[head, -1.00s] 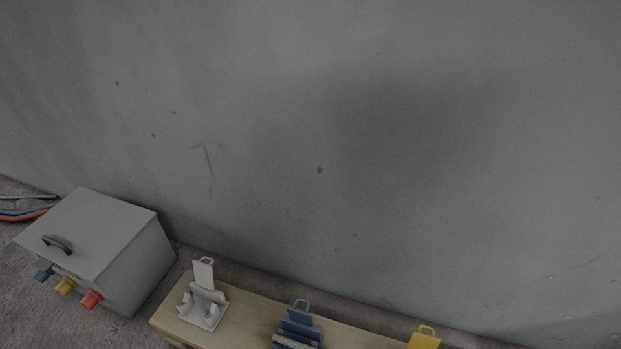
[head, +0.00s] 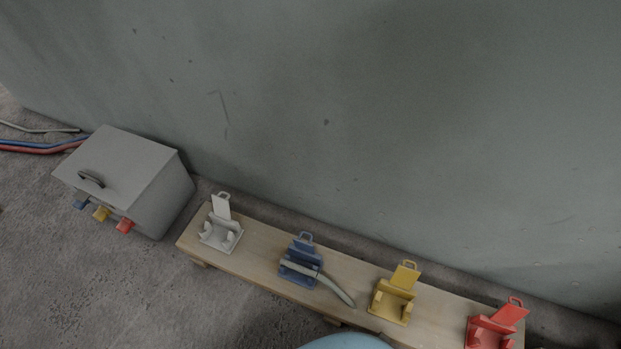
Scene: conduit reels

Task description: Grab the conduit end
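A short grey conduit piece (head: 337,289) lies in the blue holder (head: 300,259) on a low wooden bench, its end sticking out to the right over the bench top. A white holder (head: 221,229), a yellow holder (head: 396,296) and a red holder (head: 494,327) stand on the same bench and look empty. At the far left, grey, blue and red conduits (head: 40,147) run along the floor to the back of a grey box. Neither of my grippers is in view.
The grey box (head: 128,170) with a lid handle has blue, yellow and red fittings on its front. The wooden bench (head: 258,246) stands near a grey wall (head: 400,120). The floor (head: 120,290) in front of box and bench is clear at left.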

